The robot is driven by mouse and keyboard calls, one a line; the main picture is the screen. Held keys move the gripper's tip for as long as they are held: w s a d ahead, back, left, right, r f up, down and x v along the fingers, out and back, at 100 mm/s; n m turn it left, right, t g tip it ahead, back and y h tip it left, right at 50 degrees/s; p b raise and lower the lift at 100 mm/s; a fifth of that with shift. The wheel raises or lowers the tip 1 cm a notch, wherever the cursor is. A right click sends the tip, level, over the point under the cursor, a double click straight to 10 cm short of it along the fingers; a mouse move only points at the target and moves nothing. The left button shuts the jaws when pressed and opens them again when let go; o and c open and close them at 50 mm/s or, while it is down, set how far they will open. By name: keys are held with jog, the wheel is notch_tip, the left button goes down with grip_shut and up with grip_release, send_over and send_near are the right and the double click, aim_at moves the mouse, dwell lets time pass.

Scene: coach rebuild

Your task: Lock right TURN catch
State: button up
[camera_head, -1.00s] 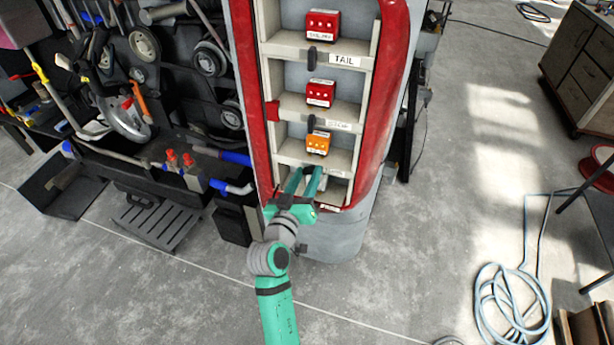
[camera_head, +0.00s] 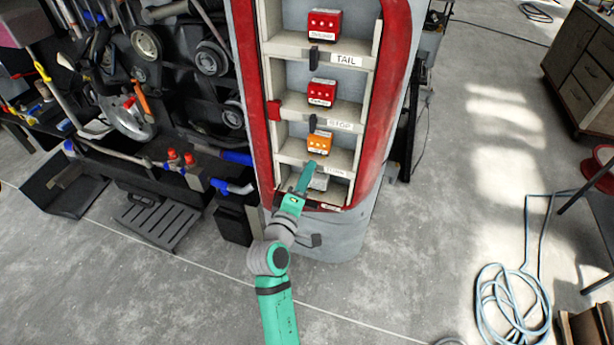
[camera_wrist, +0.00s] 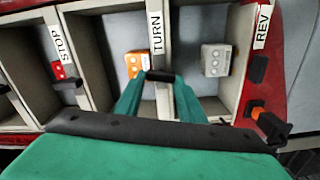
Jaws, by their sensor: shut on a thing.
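The TURN catch (camera_wrist: 160,76) is a small dark bar lying across the divider below the TURN label (camera_wrist: 157,33) in the wrist view. My gripper (camera_wrist: 149,85) is shut on it, with the green fingers on either side. In the head view my gripper (camera_head: 307,178) hides this catch at the shelf edge. The orange block (camera_head: 319,142) sits in the compartment above that edge, and also shows in the wrist view (camera_wrist: 135,62). A white block (camera_head: 320,182) sits in the lowest compartment, partly behind my fingers.
The red-framed column has further catches at TAIL (camera_head: 314,54) and STOP (camera_head: 312,122), with red blocks above them. A dark catch (camera_wrist: 258,68) sits by REV. A rack of parts (camera_head: 150,90) stands close at left. The floor at right is clear up to a coiled hose (camera_head: 513,300).

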jog(key=shift+f+n, duration=0.15)
jog(key=shift+n, duration=1.05)
jog(key=o, duration=1)
jog(key=shift+o, duration=0.2)
jog(key=v, duration=1.1)
jog(key=shift+w, duration=0.1)
